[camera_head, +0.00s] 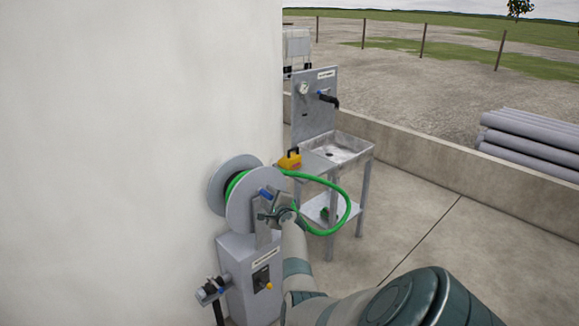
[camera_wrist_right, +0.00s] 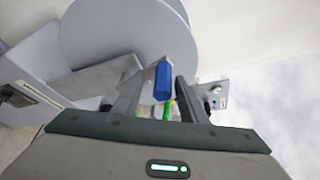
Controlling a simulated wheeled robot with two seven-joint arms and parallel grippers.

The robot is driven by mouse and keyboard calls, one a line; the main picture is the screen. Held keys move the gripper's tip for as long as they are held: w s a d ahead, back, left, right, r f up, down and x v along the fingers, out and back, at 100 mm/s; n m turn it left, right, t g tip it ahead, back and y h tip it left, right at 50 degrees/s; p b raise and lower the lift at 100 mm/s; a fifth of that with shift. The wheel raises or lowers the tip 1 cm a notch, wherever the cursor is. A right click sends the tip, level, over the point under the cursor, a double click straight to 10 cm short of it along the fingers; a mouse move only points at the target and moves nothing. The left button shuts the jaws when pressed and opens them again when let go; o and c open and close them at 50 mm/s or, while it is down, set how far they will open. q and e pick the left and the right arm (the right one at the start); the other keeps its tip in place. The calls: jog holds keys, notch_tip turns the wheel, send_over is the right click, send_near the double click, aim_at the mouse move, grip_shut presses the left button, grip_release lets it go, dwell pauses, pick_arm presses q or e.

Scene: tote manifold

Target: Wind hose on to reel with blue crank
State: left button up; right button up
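The hose reel (camera_head: 240,205) has two grey discs and stands on a grey pedestal against the white wall. Green hose (camera_head: 336,222) is wound between the discs, and a loose loop hangs out to the right toward the sink stand. The blue crank handle (camera_head: 265,192) is at the front disc; it also shows in the right wrist view (camera_wrist_right: 162,82). My right gripper (camera_head: 272,210) is at the crank. In the wrist view its fingers (camera_wrist_right: 157,92) stand either side of the blue handle, with small gaps visible, so it looks open. My left gripper is out of view.
A metal sink stand (camera_head: 345,148) with a lower shelf is right of the reel. A yellow container (camera_head: 289,160) sits at its left side. The pedestal (camera_head: 240,275) has a yellow knob and a side fitting (camera_head: 211,290). A low wall (camera_head: 450,165) bounds the clear concrete floor.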

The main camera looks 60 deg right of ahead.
jog(key=shift+r+p+v, duration=0.25)
jog(key=shift+p+v, duration=0.85)
jog(key=shift+v, duration=0.05)
jog(key=s+d+r+p+v, duration=0.1)
jog(key=p+v, duration=0.3)
jog(key=v, duration=0.9)
jog(key=shift+s+d+r, duration=0.3)
jog(key=shift+r, duration=0.4)
dwell(0.4)
jog(key=b+v, duration=0.4)
jog(key=v, duration=1.3)
jog(key=shift+s, duration=0.2)
jog(key=shift+w, duration=0.1)
